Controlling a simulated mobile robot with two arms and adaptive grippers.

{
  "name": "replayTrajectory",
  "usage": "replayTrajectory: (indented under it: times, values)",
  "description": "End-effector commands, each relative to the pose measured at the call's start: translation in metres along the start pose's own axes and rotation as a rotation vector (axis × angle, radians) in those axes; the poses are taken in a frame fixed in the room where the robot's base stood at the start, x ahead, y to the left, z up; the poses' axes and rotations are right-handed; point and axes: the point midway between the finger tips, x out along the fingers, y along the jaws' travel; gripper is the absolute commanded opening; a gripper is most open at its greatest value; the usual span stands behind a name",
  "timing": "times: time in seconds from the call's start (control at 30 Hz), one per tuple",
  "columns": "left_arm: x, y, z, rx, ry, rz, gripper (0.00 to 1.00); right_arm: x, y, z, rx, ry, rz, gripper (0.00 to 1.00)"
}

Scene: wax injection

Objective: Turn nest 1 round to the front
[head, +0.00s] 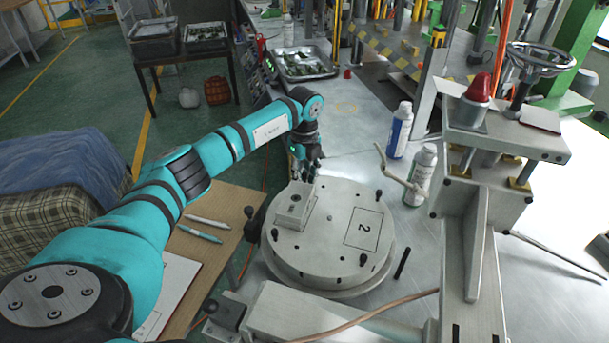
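A round pale turntable (325,255) stands on the metal bench. A rectangular outline marked "2" (362,228) is on its right side. A pale rectangular block (293,208) with a small dark label sits on its left side; any nest 1 marking is not readable. Several small dark pegs stand around the rim, one of them (363,260) at the front right. My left gripper (309,177) points down at the far edge of the turntable, just behind the block. Its fingers are small and dark, and whether they touch anything is unclear. My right gripper is out of view.
A blue-and-white bottle (398,130) and a grey-green bottle (420,175) stand right of the turntable. A press column with a handwheel (541,60) and red dome (479,88) rises at right. A cable (365,317) crosses in front. A parts tray (303,64) lies behind.

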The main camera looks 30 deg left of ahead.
Motion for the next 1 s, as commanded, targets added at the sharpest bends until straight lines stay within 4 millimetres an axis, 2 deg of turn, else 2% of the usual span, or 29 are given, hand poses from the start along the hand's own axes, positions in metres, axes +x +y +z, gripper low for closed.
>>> replayTrajectory:
  times: [0.37,0.6,0.83,0.87,1.0]
  values:
    - [-0.001,0.0,0.0,-0.001,0.0,-0.002,0.0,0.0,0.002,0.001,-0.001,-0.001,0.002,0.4]
    - [-0.002,0.019,0.004,-0.001,-0.001,0.002,0.0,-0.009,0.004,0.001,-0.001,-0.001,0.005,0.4]
    - [-0.001,0.018,0.003,0.0,0.0,0.0,0.0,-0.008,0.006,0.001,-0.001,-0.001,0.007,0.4]
    - [-0.001,0.018,0.003,0.0,-0.001,0.0,0.15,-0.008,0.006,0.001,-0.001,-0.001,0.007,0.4]
    - [-0.001,0.018,0.003,0.0,0.0,0.0,0.33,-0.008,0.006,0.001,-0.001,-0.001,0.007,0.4]
